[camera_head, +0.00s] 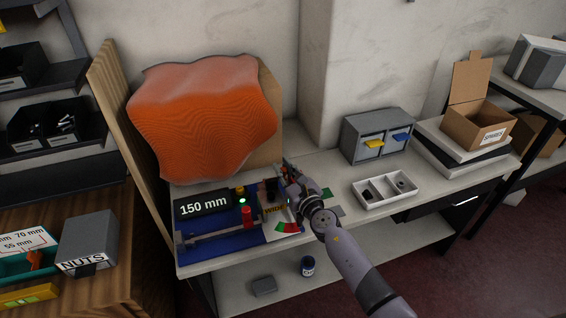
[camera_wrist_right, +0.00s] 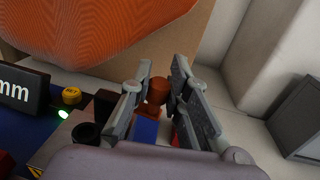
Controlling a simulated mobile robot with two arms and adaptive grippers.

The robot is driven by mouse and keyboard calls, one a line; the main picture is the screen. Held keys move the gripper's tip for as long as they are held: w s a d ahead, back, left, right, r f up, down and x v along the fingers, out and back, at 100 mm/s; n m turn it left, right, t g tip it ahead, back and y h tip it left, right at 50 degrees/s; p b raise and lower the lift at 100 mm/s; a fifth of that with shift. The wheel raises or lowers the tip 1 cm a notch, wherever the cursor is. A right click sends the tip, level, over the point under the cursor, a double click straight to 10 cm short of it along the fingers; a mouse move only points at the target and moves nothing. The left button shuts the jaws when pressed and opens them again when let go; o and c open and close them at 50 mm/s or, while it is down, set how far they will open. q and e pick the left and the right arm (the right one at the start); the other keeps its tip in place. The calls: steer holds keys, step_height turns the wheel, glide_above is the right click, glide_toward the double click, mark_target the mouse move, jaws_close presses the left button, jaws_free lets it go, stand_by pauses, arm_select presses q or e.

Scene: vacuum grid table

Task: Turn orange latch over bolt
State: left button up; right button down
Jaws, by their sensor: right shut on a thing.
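My right gripper (camera_head: 288,180) reaches from the lower right to the fixture on the blue base (camera_head: 222,243). The right wrist view shows its two grey fingers (camera_wrist_right: 158,92) on either side of a small orange-brown knob (camera_wrist_right: 157,88), above a blue block (camera_wrist_right: 146,130). The gripper is shut on this knob, which may be part of the orange latch. Fingers and wrist hide the rest of the latch. I cannot make out the bolt clearly. My left gripper is in neither view.
A wavy orange sheet (camera_head: 205,115) stands behind the fixture against a board. A black "150 mm" display (camera_head: 203,205) and a red knob (camera_head: 247,217) are at its left. A white divided tray (camera_head: 384,190) and a grey drawer box (camera_head: 376,135) stand to the right.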

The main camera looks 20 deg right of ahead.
mark_target(284, 172)
steer(key=shift+s+a+r+m+h+p, duration=0.1)
steer(key=shift+s+r+m+h+p, duration=0.1)
steer(key=shift+m+h+p, duration=0.3)
steer(key=shift+s+a+r+m+h+p, duration=0.1)
steer(key=shift+s+m+h+p, duration=0.15)
steer(key=shift+h+p, duration=0.35)
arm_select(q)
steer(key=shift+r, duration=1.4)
arm_select(e)
steer(key=shift+s+a+f+m+g+h, duration=0.15)
steer(key=shift+s+m+g+h, duration=0.2)
steer(key=shift+m+h, duration=0.95)
steer(key=shift+s+a+f+m+g+h, duration=0.1)
steer(key=shift+s+a+m+g+h, duration=0.2)
steer(key=shift+m+h, duration=1)
steer(key=shift+s+a+f+m+g+h, duration=0.1)
steer(key=shift+s+m+g+h, duration=0.3)
steer(key=shift+h, duration=1.7)
steer(key=shift+r, duration=0.1)
steer(key=c, duration=1.5)
jaws_free()
steer(key=shift+s, duration=0.15)
